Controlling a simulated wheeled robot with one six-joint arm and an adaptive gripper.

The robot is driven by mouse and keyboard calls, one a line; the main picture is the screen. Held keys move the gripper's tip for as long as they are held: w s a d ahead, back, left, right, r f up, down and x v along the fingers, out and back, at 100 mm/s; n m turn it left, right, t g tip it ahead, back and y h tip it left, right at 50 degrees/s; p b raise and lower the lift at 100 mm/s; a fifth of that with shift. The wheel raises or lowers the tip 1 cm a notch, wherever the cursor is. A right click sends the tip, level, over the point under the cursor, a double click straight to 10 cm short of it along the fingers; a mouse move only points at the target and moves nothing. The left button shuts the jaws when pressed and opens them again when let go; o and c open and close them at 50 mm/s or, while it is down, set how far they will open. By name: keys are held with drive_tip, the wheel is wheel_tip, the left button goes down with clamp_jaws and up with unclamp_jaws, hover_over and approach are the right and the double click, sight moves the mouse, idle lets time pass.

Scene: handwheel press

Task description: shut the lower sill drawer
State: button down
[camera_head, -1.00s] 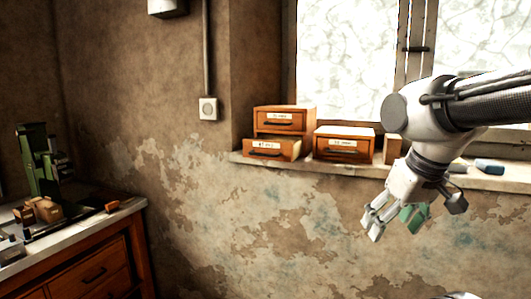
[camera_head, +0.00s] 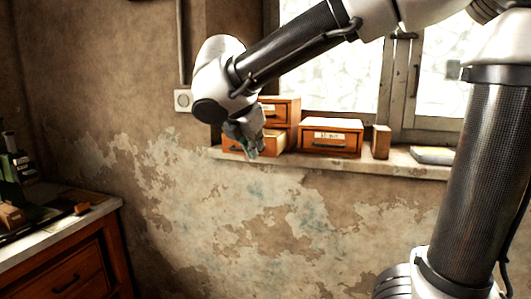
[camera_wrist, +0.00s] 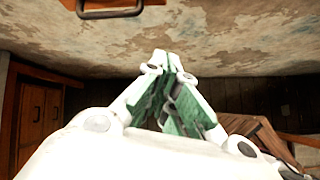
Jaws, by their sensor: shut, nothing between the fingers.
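The lower sill drawer (camera_head: 272,144) is the bottom one of a two-high orange wooden stack at the left end of the window sill. It juts out past the upper drawer (camera_head: 284,111), so it stands partly open. My gripper (camera_head: 254,153) hangs in front of it and hides much of its front. I cannot tell whether they touch. In the wrist view, my gripper (camera_wrist: 170,62) has its green-padded fingers together and empty. A dark bar handle (camera_wrist: 110,12) on a drawer front shows at the top edge, apart from the fingertips.
Another small drawer box (camera_head: 331,142), a wooden block (camera_head: 381,142) and a grey item (camera_head: 432,155) stand along the sill (camera_head: 405,165). A workbench (camera_head: 75,225) is at lower left. The wall under the sill is clear.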

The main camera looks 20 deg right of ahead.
sight(268, 153)
drive_tip(key=w+d+f+n, duration=0.1)
drive_tip(key=w+d, duration=0.1)
drive_tip(key=w, duration=0.1)
drive_tip(key=w+d+f+n, duration=0.1)
drive_tip(key=w+d+f, duration=0.1)
drive_tip(key=w+d+f+n, duration=0.1)
drive_tip(key=w+d+f, duration=0.1)
drive_tip(key=w, duration=0.1)
drive_tip(key=shift+w+d+f+n+t, duration=0.15)
drive_tip(key=shift+w+f+n+t, duration=0.05)
drive_tip(key=shift+w+n+t, duration=0.15)
drive_tip(key=shift+w+d, duration=0.35)
drive_tip(key=shift+w, duration=0.2)
drive_tip(key=w+d, duration=0.2)
drive_tip(key=w, duration=0.1)
drive_tip(key=w+d, duration=0.3)
drive_tip(key=w, duration=0.1)
drive_tip(key=w+d, duration=0.3)
drive_tip(key=w, duration=0.1)
drive_tip(key=shift+w+d, duration=0.2)
drive_tip(key=shift+w, duration=0.1)
drive_tip(key=shift+r, duration=0.15)
